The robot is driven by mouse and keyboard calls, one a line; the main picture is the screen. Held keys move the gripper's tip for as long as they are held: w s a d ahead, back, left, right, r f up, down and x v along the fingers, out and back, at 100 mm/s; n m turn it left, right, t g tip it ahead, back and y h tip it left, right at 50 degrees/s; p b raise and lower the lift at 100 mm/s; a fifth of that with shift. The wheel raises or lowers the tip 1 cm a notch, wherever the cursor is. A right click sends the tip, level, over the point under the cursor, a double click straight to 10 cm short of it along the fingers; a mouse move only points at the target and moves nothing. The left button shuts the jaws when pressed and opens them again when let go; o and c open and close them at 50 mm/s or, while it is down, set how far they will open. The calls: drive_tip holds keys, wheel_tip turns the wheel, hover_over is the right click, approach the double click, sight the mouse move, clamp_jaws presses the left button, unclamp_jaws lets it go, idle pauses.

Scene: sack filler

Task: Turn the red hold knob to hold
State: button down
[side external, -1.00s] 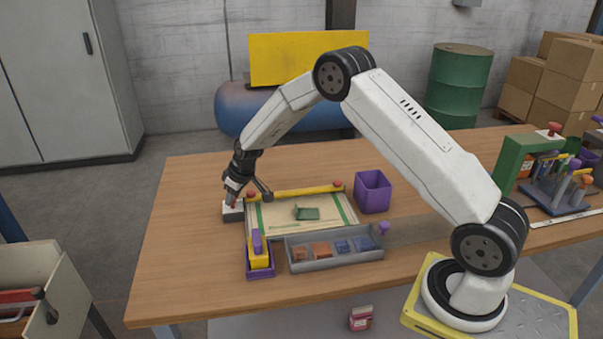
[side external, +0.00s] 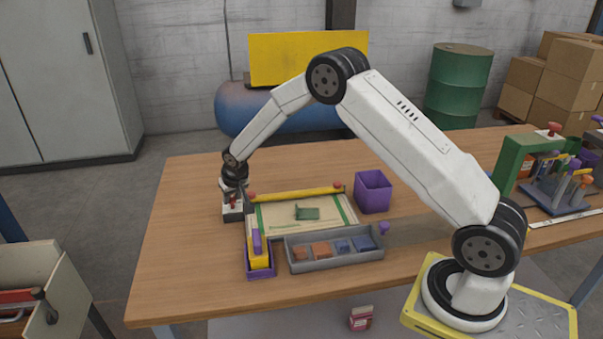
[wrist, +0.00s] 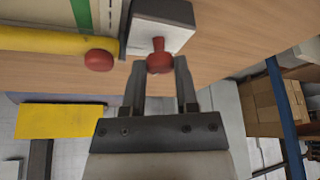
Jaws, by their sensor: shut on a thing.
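The red hold knob (wrist: 159,60) sits on a small white-topped box with dark sides (wrist: 178,31), seen in the wrist view. My gripper (wrist: 160,72) has its two fingers on either side of the knob and is shut on it. In the side external view the box (side external: 232,214) stands at the left of the work area, and my gripper (side external: 232,199) comes down on it from above. The knob (side external: 233,205) is partly hidden there by the fingers. A pointer-like red ridge on the knob shows in the wrist view.
A board (side external: 280,219) with a yellow bar (side external: 295,194) and red end knobs lies just right of the box. A purple-and-yellow tool in a tray (side external: 259,262), a grey sorting tray (side external: 300,267) and a purple bin (side external: 373,192) stand near. The table's left side is clear.

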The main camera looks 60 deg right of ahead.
drive_tip(key=shift+w+a+m+g+h, duration=0.1)
drive_tip(key=shift+m+g+h, duration=0.25)
drive_tip(key=shift+m, duration=0.9)
drive_tip(key=shift+a+m+g+h, duration=0.15)
drive_tip(key=shift+m+h, duration=0.4)
drive_tip(key=shift+m, duration=0.7)
drive_tip(key=shift+d, duration=0.1)
drive_tip(key=shift+c, duration=1.8)
unclamp_jaws()
drive_tip(key=shift+r, duration=0.15)
drive_tip(key=v, duration=0.7)
drive_tip(key=shift+r, duration=0.25)
drive_tip(key=s+a+n+y, duration=0.1)
drive_tip(key=s+n, duration=0.2)
drive_tip(key=s, duration=0.6)
drive_tip(key=s+a+r+n+y, duration=0.1)
drive_tip(key=s+a+n, duration=0.1)
drive_tip(key=s, duration=0.8)
drive_tip(key=s+a+r+n+y, duration=0.1)
drive_tip(key=s+n, duration=0.2)
drive_tip(key=s, duration=0.7)
drive_tip(key=shift+a+n+g, duration=0.3)
drive_tip(key=shift+n+g, duration=0.1)
